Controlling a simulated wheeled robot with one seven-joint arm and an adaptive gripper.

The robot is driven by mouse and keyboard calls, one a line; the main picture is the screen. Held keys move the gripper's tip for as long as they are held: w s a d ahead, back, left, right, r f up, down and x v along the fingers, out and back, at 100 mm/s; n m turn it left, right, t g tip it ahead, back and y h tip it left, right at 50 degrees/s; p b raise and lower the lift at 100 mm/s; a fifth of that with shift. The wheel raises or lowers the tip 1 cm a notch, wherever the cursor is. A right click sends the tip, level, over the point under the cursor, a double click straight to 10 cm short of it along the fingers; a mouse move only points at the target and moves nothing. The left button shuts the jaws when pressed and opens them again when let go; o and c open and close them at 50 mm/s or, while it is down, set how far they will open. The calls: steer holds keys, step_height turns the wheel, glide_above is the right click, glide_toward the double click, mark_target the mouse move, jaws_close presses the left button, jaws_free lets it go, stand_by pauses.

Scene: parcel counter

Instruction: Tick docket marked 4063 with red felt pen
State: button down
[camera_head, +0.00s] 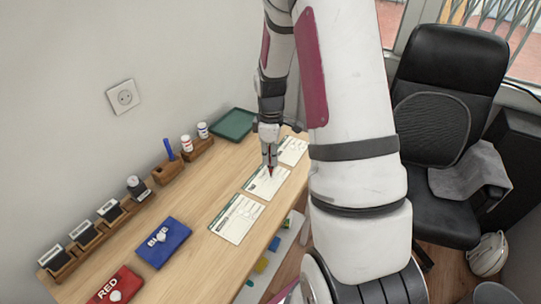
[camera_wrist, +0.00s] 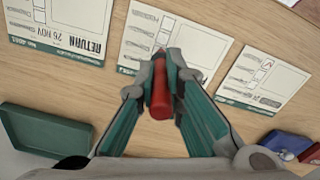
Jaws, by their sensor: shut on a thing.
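My gripper (camera_head: 270,158) is shut on the red felt pen (camera_wrist: 161,88), which points down. In the head view the pen's tip is over the middle docket (camera_head: 262,186), and I cannot tell if it touches. Two more dockets lie in the row, a near one (camera_head: 236,219) and a far one (camera_head: 292,150). In the wrist view the far docket (camera_wrist: 62,28) reads "RETURN 26 NOV" upside down; the middle docket (camera_wrist: 140,42) is partly behind the pen and fingers, and the near docket (camera_wrist: 265,78) is at right. Their numbers are too small to read surely.
A blue pen (camera_head: 169,150) stands in a wooden holder (camera_head: 167,171) by the wall. A green tray (camera_head: 233,123) is at the far end. Blue (camera_head: 164,243) and red (camera_head: 116,286) stamp pads and several stamps (camera_head: 81,231) are at left. A black chair (camera_head: 437,130) stands right.

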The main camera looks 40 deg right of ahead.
steer(key=shift+w+d, duration=0.15)
steer(key=shift+w, duration=0.5)
stand_by(0.8)
stand_by(0.4)
step_height(320, 180, up, 6)
steer(key=p, duration=0.3)
stand_by(0.6)
stand_by(0.5)
